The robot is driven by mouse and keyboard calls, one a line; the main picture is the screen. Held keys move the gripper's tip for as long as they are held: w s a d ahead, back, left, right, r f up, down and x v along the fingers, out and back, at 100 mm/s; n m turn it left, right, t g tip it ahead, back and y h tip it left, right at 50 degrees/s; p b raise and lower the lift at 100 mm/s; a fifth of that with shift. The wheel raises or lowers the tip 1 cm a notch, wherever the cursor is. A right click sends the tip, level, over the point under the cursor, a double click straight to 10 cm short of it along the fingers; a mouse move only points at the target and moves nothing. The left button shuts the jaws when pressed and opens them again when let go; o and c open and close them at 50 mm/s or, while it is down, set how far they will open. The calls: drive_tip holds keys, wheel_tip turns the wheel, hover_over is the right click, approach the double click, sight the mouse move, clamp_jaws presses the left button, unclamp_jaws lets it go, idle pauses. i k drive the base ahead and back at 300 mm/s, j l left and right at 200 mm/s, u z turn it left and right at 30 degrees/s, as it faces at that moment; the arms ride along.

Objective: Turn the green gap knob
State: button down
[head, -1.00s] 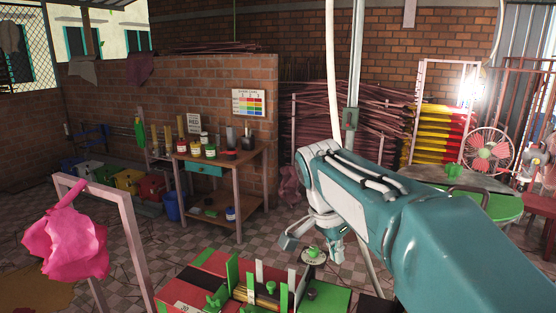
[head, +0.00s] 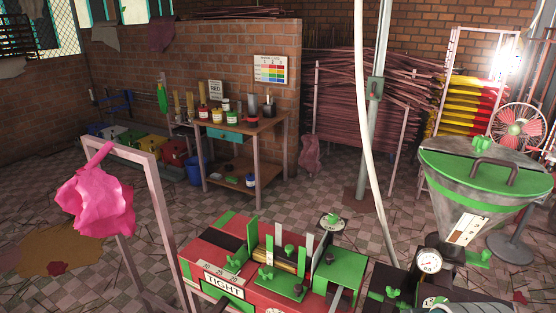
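A red and green machine (head: 264,302) stands at the bottom centre of the head view. A green knob (head: 333,217) sits on a pale round dial plate at the machine's back right corner; its markings are too small to read. Other green knobs sit on the machine: one at the upright plates (head: 289,250), one on the green front plate (head: 266,273) and one at the left (head: 233,263). I cannot tell for sure which is the gap knob. My gripper and arm are not in view.
A "TIGHT" sign (head: 223,285) is on the machine's front. A grey and green hopper (head: 478,195) with a gauge (head: 428,261) stands right. A wooden bench (head: 242,130) stands behind, with tiled floor between.

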sight(332, 217)
drive_tip(key=k+j+u, duration=0.2)
drive_tip(key=u, duration=0.2)
drive_tip(key=k+j+u, duration=0.35)
drive_tip(key=k+l, duration=0.05)
